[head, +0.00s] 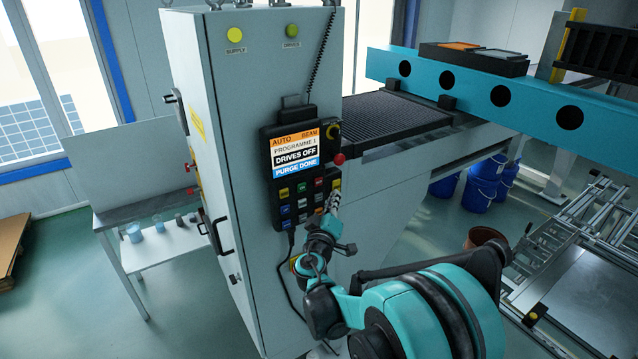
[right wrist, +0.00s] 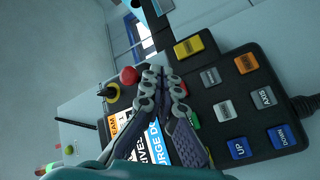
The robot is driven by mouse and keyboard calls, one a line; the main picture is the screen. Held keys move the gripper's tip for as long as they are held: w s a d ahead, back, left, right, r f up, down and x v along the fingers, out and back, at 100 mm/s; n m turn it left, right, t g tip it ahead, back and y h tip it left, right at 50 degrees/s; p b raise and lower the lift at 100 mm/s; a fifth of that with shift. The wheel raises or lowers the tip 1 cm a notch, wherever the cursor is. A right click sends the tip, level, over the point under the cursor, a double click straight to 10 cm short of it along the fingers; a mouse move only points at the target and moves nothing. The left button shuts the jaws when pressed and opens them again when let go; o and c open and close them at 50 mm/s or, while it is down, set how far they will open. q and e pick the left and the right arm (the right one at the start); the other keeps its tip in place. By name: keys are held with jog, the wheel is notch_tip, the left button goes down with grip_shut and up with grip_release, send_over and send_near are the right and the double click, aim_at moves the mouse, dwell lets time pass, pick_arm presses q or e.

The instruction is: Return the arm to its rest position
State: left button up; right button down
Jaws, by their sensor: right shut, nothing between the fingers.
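My right gripper (head: 335,198) is in front of the lower right part of the black control pendant (head: 290,122) on the grey cabinet. Its fingers are shut with nothing between them. In the right wrist view the closed fingertips (right wrist: 162,76) lie over the pendant (right wrist: 224,90), hiding part of its screen and some buttons. I cannot tell whether they touch it. The pendant screen (head: 295,149) reads AUTO, BEAM, PROGRAMME 1, DRIVES OFF, PURGE DONE. My right arm (head: 425,315) reaches in from the bottom right. My left gripper is not in view.
The grey cabinet (head: 225,120) has a SUPPLY lamp (head: 234,35) and a DRIVES lamp (head: 292,31). A red knob (head: 339,159) juts from the pendant's right side. A teal beam (head: 535,95) and ridged black bed (head: 395,120) stand behind at right. Blue buckets (head: 483,185) stand below.

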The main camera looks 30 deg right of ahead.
dwell(0.4)
jog(key=s+a+f+g+y+b, duration=0.3)
jog(key=s+a+f+y+b, duration=0.3)
jog(key=s+a+f, duration=0.4)
jog(key=s+a+f+m+g+y+b, duration=0.1)
jog(key=s+a+f+g+y+b, duration=0.3)
jog(key=s+a+f, duration=0.6)
jog(key=s+f+y+b, duration=0.2)
jog(key=s+f+b, duration=0.1)
jog(key=s+f, duration=0.3)
jog(key=shift+s+a+m+b, duration=0.25)
jog(key=shift+a+m+b, duration=0.05)
jog(key=shift+a, duration=0.05)
